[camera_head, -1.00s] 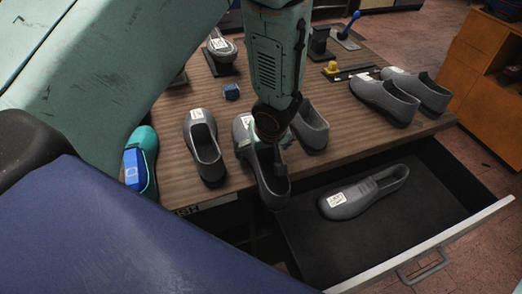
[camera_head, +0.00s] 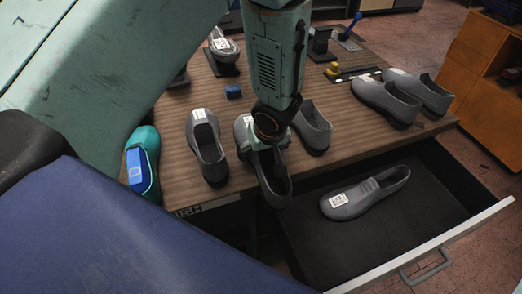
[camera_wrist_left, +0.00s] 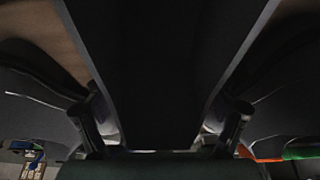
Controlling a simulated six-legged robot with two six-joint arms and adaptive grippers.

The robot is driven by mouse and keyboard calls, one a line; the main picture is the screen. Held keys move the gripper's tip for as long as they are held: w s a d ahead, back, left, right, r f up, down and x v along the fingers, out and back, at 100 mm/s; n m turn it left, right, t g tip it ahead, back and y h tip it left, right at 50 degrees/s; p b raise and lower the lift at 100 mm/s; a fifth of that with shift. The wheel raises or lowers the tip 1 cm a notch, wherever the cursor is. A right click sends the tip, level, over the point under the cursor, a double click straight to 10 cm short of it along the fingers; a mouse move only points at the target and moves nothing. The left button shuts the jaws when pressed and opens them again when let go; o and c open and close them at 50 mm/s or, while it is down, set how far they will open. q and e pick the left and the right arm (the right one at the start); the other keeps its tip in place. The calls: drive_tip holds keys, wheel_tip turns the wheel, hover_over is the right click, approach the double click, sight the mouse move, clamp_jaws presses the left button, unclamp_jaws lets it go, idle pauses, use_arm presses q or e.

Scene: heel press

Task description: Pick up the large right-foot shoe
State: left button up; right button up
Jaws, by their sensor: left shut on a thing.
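My left gripper (camera_head: 264,147) reaches down onto a grey slip-on shoe (camera_head: 276,186) at the table's front edge and is shut on it. The shoe's toe, with a white label, is partly hidden behind the gripper; its heel end points toward the open drawer. In the left wrist view the two fingers of the left gripper (camera_wrist_left: 160,127) stand either side of a dark shape that fills the middle. Other grey shoes stand on both sides: one to the left (camera_head: 209,157), one to the right (camera_head: 314,128). Label text is too small to read. My right gripper is out of view.
An open drawer (camera_head: 410,225) below the table's right front holds another grey shoe (camera_head: 365,194). Two grey shoes (camera_head: 388,102) sit at the table's right. A small blue block (camera_head: 233,91) lies behind.

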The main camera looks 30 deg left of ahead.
use_arm(q)
drive_tip(key=shift+w+d, duration=0.2)
drive_tip(key=shift+d, duration=0.05)
drive_tip(key=shift+c, duration=0.9)
drive_tip(key=shift+s+a+r, duration=0.1)
drive_tip(key=shift+r, duration=0.25)
wheel_tip(320, 180, up, 9)
drive_tip(key=p, duration=0.5)
drive_tip(key=shift+f, duration=0.1)
drive_tip(key=shift+s+a+r, duration=0.1)
drive_tip(key=shift+r, duration=0.2)
drive_tip(key=shift+f, duration=0.1)
